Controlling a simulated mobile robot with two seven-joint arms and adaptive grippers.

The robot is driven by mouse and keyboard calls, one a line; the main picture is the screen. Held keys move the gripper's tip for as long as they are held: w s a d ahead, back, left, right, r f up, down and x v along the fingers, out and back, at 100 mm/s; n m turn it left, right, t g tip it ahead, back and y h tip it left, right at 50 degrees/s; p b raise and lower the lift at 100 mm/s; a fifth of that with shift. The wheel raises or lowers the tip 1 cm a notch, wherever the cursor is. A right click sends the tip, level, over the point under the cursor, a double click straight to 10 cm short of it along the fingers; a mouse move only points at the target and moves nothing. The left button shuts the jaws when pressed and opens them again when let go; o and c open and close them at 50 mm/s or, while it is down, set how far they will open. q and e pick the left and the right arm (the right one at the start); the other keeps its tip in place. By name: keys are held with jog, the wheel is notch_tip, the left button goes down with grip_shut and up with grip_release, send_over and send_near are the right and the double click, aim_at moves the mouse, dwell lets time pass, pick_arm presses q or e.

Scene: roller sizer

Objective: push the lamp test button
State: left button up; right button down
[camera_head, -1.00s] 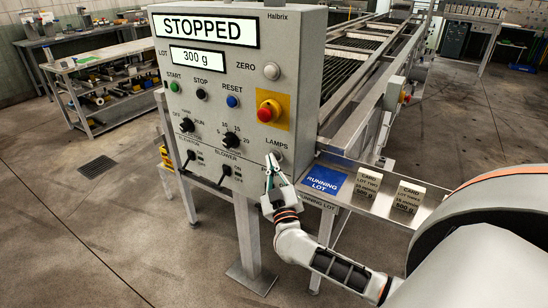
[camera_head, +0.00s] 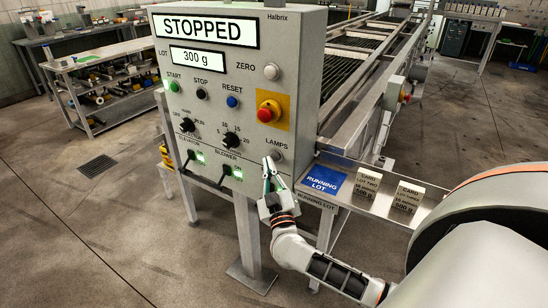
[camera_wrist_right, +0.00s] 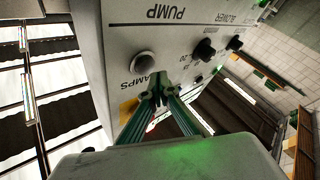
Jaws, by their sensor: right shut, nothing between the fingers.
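The grey control panel (camera_head: 315,60) carries a round grey button (camera_head: 277,155) under the label LAMPS, at its lower right. In the right wrist view this button (camera_wrist_right: 145,62) is just beyond my fingertips. My right gripper (camera_head: 268,160) is shut and empty, its fingertips at the button's left edge in the head view. The fingertips also show in the right wrist view (camera_wrist_right: 158,88). I cannot tell whether they touch the button. My left gripper is not in view.
A red emergency stop (camera_head: 267,112) on a yellow plate sits above the lamps button. Dark switch levers (camera_head: 223,179) stick out at the panel's lower edge.

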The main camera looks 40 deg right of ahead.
jog(key=a, duration=0.1)
jog(key=s+a, duration=0.1)
jog(key=a, duration=0.1)
jog(key=s+a, duration=0.1)
jog(key=shift+a, duration=0.3)
dwell(0.4)
dwell(0.6)
